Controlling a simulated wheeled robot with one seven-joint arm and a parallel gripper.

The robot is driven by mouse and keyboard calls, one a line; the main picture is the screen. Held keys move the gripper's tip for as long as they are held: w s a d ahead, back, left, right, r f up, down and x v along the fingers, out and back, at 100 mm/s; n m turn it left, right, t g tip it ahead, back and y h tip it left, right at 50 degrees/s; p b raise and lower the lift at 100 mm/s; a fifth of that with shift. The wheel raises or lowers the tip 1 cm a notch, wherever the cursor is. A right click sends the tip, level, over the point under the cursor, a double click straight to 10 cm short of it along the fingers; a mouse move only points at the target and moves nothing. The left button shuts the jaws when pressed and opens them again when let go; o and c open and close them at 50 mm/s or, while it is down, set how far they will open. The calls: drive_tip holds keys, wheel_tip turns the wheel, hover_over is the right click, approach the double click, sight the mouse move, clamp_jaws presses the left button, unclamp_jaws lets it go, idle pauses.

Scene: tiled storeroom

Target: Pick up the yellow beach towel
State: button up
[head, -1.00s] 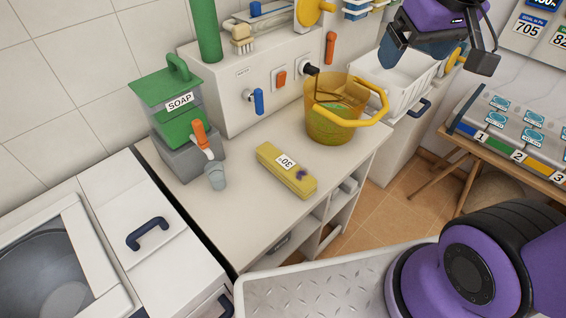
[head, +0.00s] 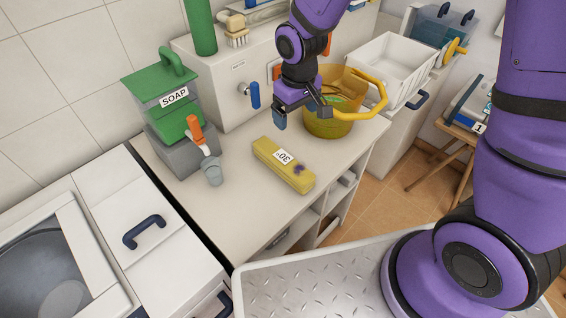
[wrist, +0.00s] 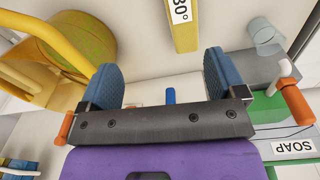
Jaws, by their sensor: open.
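The yellow beach towel (head: 270,153) lies folded into a long flat block on the counter, with a white "30°" label and a small purple mark near its right end. In the wrist view, part of the towel (wrist: 182,38) shows at the top, beyond and between my fingers; the rest is cut off. My gripper (head: 302,113) is above the counter, behind the towel and in front of the yellow bucket. Its blue-padded fingers (wrist: 160,72) are apart with nothing between them.
The yellow bucket (head: 330,122) with its thick handle stands close to my gripper. A green soap dispenser (head: 160,88) with an orange tap and a small grey cup (head: 212,172) stand left of the towel. A white basket (head: 385,70) is at the back right. The front counter is clear.

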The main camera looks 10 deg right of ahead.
drive_tip(key=n, duration=0.1)
hover_over(283, 157)
drive_tip(key=shift+g, duration=0.4)
drive_tip(key=f, duration=0.7)
drive_tip(key=shift+s+a+f, duration=0.15)
drive_tip(key=shift+s+f, duration=0.05)
wheel_tip(283, 157, down, 4)
drive_tip(key=shift+f, duration=0.15)
drive_tip(key=shift+w+f, duration=0.2)
drive_tip(key=shift+f, duration=2.9)
drive_tip(key=shift+c, duration=0.2)
drive_tip(key=c, duration=1.1)
